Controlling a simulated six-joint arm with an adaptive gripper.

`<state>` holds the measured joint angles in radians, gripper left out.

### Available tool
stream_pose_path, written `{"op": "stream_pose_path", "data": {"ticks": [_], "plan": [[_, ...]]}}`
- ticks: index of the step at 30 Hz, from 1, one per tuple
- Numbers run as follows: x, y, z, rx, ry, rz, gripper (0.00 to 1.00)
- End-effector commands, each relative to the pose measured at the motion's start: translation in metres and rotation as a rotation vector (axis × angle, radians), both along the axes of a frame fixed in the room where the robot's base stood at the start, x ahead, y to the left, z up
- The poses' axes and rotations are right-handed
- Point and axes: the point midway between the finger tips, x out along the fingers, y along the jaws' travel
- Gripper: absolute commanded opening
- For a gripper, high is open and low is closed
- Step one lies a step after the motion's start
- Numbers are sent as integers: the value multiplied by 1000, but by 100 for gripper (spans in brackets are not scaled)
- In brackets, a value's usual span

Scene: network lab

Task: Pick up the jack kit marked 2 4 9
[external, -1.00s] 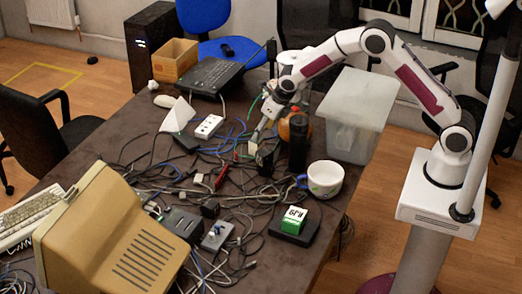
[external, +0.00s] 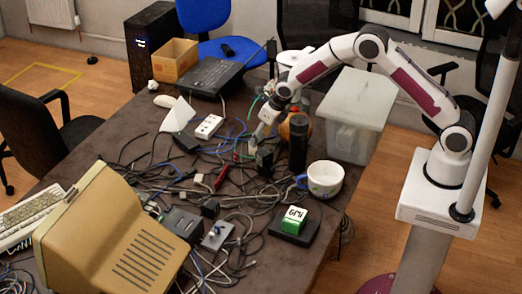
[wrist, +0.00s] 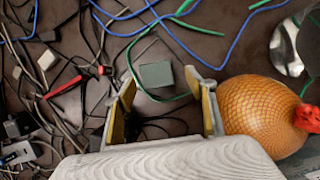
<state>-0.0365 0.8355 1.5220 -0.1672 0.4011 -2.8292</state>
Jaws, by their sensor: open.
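My gripper (external: 256,143) is open and empty over the cables near the middle of the table. In the wrist view its two fingers (wrist: 162,82) are spread, with a small grey-green block (wrist: 156,74) lying beyond and between their tips. No marking is readable on that block. A green and white cube (external: 295,220) sits on a black pad (external: 293,235) near the table's right edge, away from my gripper. Its marking is small and I cannot read it as 2 4 9.
An orange netted ball (wrist: 262,112) is close beside the right finger. A dark cylinder (external: 298,142), a mug (external: 324,180) and a translucent bin (external: 357,115) stand to the right. Loose cables cover the table around the gripper. A red-handled tool (wrist: 66,86) lies left.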

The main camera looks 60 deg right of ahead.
Motion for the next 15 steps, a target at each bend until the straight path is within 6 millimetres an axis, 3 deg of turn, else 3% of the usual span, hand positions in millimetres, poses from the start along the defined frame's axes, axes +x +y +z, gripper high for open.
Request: {"op": "stream_pose_path", "data": {"ticks": [15], "plan": [[16,3,-41,0,0,1,56]]}}
